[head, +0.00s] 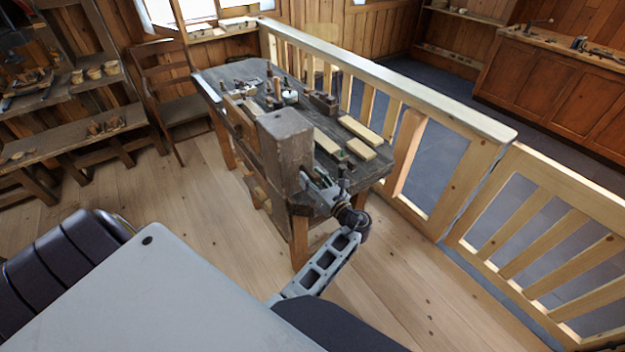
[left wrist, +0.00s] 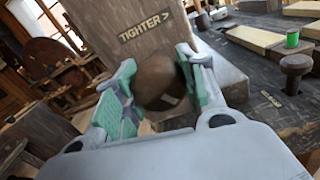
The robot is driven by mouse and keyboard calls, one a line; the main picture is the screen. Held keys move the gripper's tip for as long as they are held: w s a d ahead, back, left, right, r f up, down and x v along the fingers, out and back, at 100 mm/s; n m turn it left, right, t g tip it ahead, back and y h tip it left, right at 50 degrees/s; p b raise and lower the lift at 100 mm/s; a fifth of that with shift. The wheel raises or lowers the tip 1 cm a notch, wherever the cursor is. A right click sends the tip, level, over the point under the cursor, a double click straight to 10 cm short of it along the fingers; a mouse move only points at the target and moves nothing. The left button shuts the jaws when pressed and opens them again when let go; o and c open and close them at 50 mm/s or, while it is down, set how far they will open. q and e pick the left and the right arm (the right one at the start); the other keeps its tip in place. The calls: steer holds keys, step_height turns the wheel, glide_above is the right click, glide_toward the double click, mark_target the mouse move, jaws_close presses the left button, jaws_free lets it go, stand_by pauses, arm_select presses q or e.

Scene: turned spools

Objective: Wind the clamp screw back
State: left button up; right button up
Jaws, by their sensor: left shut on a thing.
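The clamp screw's brown rounded knob (left wrist: 160,82) sits between the two green-padded fingers of my left gripper (left wrist: 155,92) in the left wrist view. The gripper is shut on it. Behind the knob stands a grey-brown wooden block (left wrist: 95,32) marked "TIGHTER" with an arrow pointing right. In the head view this tall block (head: 286,150) stands at the near end of the workbench (head: 205,80), and my left gripper (head: 322,190) is at its lower right side. The knob is hidden or too small to make out there. My right gripper is not in view.
Wooden pieces (head: 361,149) and small tools lie on the bench. A wooden railing (head: 380,75) runs behind the bench. A chair (head: 168,95) stands left; the floor in front is clear.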

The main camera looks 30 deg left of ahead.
mark_target(313, 173)
arm_select(q)
steer(key=shift+n+b, duration=0.65)
steer(key=shift+n, duration=2.55)
steer(key=shift+w+r, duration=0.1)
steer(key=o, duration=1.1)
steer(key=shift+c, duration=0.2)
steer(key=shift+r, duration=0.1)
steer(key=shift+r, duration=4.85)
